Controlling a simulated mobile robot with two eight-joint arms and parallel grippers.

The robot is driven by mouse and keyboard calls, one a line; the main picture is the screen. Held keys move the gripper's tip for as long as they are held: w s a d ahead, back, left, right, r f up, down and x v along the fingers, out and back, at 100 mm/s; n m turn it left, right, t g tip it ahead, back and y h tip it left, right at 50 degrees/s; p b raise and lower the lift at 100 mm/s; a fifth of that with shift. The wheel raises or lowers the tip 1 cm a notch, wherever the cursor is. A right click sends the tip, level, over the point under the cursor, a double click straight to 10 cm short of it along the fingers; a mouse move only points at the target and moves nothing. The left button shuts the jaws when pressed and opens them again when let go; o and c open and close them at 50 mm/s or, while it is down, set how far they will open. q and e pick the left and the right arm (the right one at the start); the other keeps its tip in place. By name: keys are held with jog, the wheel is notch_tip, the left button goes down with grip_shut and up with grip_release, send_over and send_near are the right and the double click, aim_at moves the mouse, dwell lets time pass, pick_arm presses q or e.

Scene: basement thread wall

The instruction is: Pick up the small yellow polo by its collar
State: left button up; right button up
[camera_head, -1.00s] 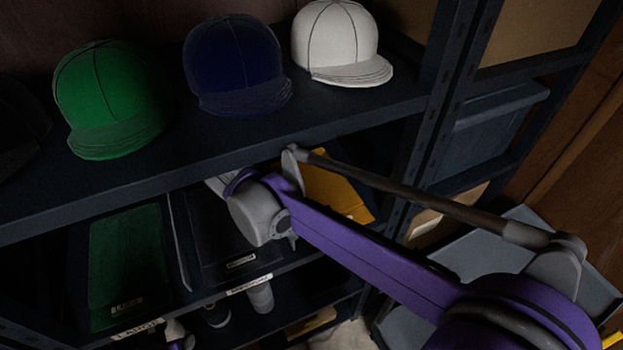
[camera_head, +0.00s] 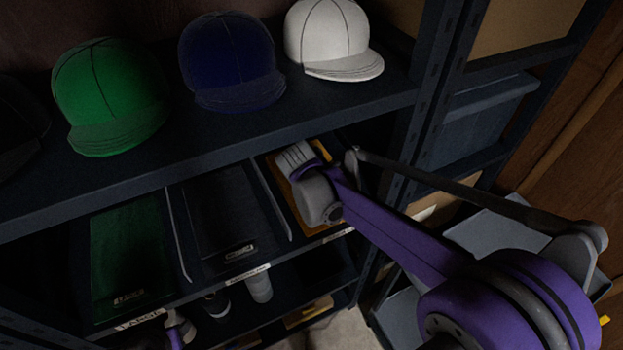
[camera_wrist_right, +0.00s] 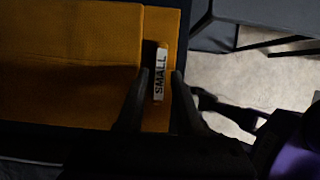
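The small yellow polo (camera_wrist_right: 70,65) lies folded in the right-hand shelf slot. In the right wrist view it fills the left side, with a white "SMALL" label (camera_wrist_right: 159,75) at its right edge. In the head view only strips of the polo (camera_head: 276,178) show around my right wrist, which hides most of it. My right gripper (camera_wrist_right: 158,90) is at the label end, with its two dark fingers apart and the label showing between them. I cannot tell whether the fingers touch the cloth. My left gripper's fingers are not visible.
A shelf board (camera_head: 210,135) with green (camera_head: 110,95), blue (camera_head: 230,60) and white (camera_head: 330,38) caps overhangs the slots. A green shirt (camera_head: 125,250) and a dark shirt (camera_head: 225,215) lie left of the polo. A grey tray (camera_head: 490,235) is at right.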

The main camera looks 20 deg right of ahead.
jog(key=shift+d+f, duration=0.2)
jog(key=shift+f, duration=0.3)
grip_shut()
dwell(1.1)
